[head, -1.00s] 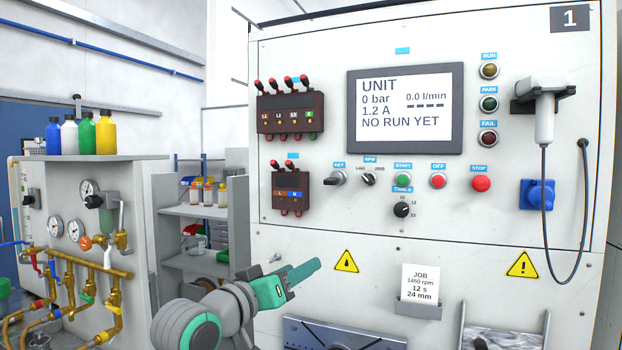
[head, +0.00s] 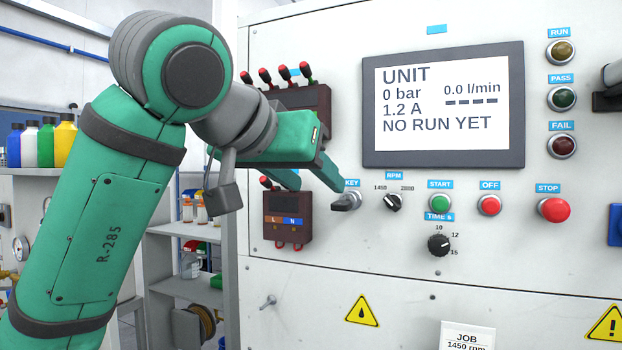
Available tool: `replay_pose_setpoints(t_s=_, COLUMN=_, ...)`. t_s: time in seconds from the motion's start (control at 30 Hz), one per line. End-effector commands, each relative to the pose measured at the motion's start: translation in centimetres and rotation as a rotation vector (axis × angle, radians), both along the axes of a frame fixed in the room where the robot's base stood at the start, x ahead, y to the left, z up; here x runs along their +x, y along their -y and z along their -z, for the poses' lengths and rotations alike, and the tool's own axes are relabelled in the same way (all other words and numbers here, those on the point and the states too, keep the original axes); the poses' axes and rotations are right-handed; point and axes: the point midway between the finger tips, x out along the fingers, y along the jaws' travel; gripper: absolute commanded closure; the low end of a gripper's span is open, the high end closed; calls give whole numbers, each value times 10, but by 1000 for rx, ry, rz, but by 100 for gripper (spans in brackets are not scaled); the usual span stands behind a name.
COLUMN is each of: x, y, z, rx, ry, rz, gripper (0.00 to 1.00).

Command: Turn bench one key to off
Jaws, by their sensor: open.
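The key switch (head: 348,201) is a grey knob under the blue KEY label (head: 351,183) on the white panel of the bench. Its handle slants down to the left. My gripper (head: 319,189) is open and empty, in front of the panel at the upper left of the key. One green finger ends right at the key's upper left edge in the picture; I cannot tell whether it touches. The other finger is farther left, over the breaker box. The display (head: 443,107) reads 0 bar, 1.2 A, NO RUN YET.
Right of the key are the RPM knob (head: 393,202), green START button (head: 440,202), red OFF button (head: 489,205) and red STOP button (head: 554,209). The TIME knob (head: 438,245) is below. A dark breaker box (head: 287,229) with levers stands close left of the key.

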Motion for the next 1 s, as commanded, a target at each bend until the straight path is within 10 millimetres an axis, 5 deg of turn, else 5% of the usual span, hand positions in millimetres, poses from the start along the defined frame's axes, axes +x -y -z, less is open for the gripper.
replay_pose_setpoints(t_s=0.6, x=74, y=30, z=34, rx=0, ry=-1, rz=0, gripper=52)
replay_pose_setpoints(t_s=1.0, x=91, y=37, z=41, rx=-1, ry=1, rz=1, gripper=52)
